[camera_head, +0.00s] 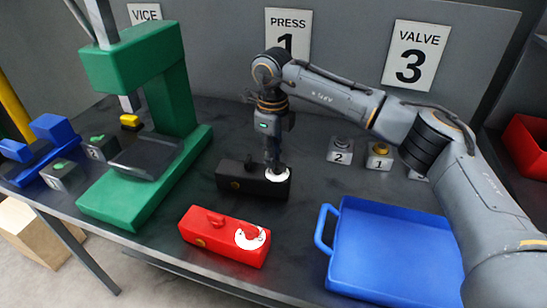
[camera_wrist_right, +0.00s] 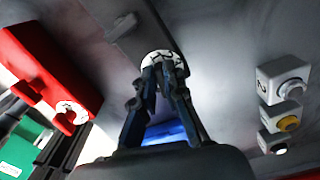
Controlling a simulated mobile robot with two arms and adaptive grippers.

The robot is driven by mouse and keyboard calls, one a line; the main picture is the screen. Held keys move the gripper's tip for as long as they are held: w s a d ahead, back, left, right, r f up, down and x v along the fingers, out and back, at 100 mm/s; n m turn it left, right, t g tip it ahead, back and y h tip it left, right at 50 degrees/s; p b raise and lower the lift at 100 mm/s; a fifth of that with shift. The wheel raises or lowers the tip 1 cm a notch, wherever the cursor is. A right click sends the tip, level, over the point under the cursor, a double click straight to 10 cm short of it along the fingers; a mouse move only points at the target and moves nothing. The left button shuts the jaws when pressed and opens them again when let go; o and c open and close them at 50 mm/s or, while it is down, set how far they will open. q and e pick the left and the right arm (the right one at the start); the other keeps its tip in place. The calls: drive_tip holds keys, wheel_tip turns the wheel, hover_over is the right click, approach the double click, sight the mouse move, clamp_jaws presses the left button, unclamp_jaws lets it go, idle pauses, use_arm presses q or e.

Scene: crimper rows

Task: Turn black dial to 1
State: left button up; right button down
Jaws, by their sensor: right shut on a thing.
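The black box (camera_head: 236,180) stands on the dark bench behind the red one, with a white-faced dial (camera_head: 278,176) at its right end. My right gripper (camera_head: 273,168) points straight down over that dial and is shut on its knob. In the right wrist view, the fingers (camera_wrist_right: 166,72) meet at the white dial face (camera_wrist_right: 162,57) on the black box (camera_wrist_right: 135,32). The fingers hide the knob and much of the dial, so its setting cannot be read. My left gripper is not in view.
A red box (camera_head: 212,240) with its own dial stands in front. The blue tray (camera_head: 385,248) is at front right. Button boxes marked 2 (camera_head: 340,150) and 1 (camera_head: 379,158) stand behind it. A green press (camera_head: 165,85) is to the left.

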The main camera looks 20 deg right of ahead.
drive_tip(key=shift+a+n, duration=0.1)
drive_tip(key=shift+n, duration=0.5)
drive_tip(key=c, duration=1.4)
unclamp_jaws()
drive_tip(key=shift+s, duration=0.1)
drive_tip(key=shift+r, duration=0.1)
wheel_tip(320, 180, up, 12)
